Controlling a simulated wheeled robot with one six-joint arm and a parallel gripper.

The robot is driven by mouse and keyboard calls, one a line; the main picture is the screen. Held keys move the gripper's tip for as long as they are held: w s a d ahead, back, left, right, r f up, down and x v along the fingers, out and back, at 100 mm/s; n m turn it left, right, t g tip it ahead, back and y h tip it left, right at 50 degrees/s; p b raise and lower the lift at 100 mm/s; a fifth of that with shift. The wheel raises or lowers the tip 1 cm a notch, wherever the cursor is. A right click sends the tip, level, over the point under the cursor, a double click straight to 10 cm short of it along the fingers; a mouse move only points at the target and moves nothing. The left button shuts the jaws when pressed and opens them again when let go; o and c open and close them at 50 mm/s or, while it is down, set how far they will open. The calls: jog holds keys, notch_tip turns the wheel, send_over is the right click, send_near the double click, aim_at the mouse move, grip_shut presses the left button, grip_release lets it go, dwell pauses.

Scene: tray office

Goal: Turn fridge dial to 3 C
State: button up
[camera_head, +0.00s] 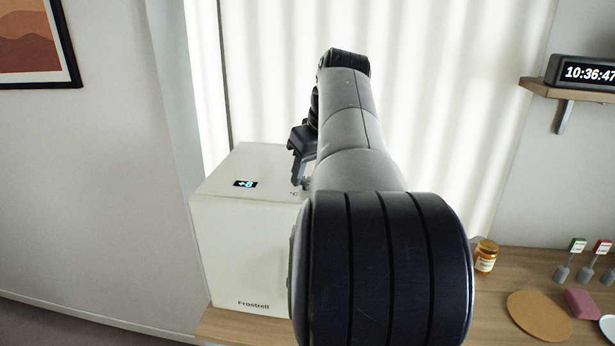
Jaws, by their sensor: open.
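A white Frostrell fridge (244,250) stands at the left end of the wooden counter. A small display (245,184) on its top glows with what reads as +8. The dial (306,184) is mostly hidden behind my arm; only a bit of it shows near the "°C" mark on the top's right side. My gripper (298,180) is open and points down at the fridge top beside the dial. One finger shows; the other is hidden by my arm. I cannot tell whether it touches the dial.
The wooden counter (510,270) extends right, with an amber jar (486,256), a round cork mat (539,315), a pink item (582,303) and small labelled markers (570,258). A shelf (570,90) on the right wall holds a digital clock (585,72). Pale curtains (450,100) hang behind.

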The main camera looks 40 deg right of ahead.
jog(key=shift+w+f, duration=0.45)
jog(key=shift+f, duration=0.4)
jog(key=shift+w, duration=0.1)
jog(key=c, duration=1)
